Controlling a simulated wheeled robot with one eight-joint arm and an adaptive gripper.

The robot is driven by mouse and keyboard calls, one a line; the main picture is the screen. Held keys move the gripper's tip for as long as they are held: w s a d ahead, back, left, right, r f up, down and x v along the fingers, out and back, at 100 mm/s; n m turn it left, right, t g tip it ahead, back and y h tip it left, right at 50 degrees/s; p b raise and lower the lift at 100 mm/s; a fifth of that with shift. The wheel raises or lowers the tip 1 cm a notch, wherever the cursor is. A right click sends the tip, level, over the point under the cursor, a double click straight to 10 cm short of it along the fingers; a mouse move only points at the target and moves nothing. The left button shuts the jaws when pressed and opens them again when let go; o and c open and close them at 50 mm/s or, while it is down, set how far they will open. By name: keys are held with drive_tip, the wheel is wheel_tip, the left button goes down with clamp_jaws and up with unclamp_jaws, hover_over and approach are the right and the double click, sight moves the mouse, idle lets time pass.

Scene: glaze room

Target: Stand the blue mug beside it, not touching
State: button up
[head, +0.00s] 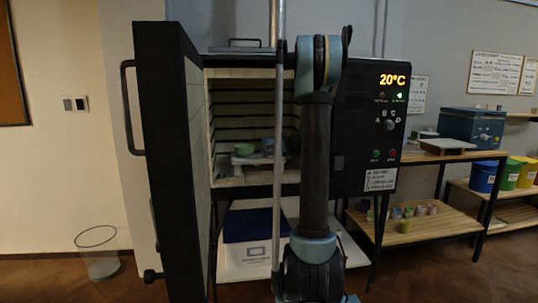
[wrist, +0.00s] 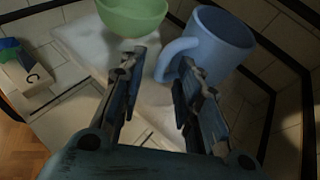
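The blue mug (wrist: 222,38) is at the upper right of the wrist view, its handle toward my gripper (wrist: 160,72). My gripper is open, with a clear gap between its fingers. The handle shows at the gap, by the right fingertip; I cannot tell whether they touch. The green bowl (wrist: 133,14) is left of the mug, beyond the left finger. A narrow gap shows between bowl and mug. In the head view the green bowl (head: 244,149) is inside the open kiln; my arm hides my gripper and much of the area beside the bowl.
The kiln (head: 368,110) has its door (head: 168,150) swung open at the left, with brick walls around the opening. A pale shelf (wrist: 82,42) lies under the bowl and mug. A worktable (head: 440,157) stands to the right.

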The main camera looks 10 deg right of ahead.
drive_tip(key=v, duration=1.2)
drive_tip(key=s+a+f+n+g+h, duration=0.1)
drive_tip(key=s+a+f+n+g, duration=0.15)
drive_tip(key=s+a+n, duration=0.4)
drive_tip(key=s+a+f+n+g, duration=0.1)
drive_tip(key=s+f+n, duration=0.2)
drive_tip(key=s, duration=0.6)
drive_tip(key=s+a+f+n+g+h, duration=0.1)
drive_tip(key=s+a+f+n+g, duration=0.1)
drive_tip(key=s+a+n, duration=0.45)
drive_tip(key=s+d+f+n+g+h, duration=0.2)
drive_tip(key=s+f+n, duration=0.4)
drive_tip(key=s, duration=0.6)
drive_tip(key=s+d+f+n+g+h, duration=0.2)
drive_tip(key=s+f+n, duration=0.5)
drive_tip(key=s, duration=0.5)
drive_tip(key=d+h, duration=0.1)
drive_tip(key=d, duration=0.1)
drive_tip(key=shift+s+d+f, duration=0.15)
drive_tip(key=shift+s+d, duration=0.1)
drive_tip(key=shift+d, duration=0.05)
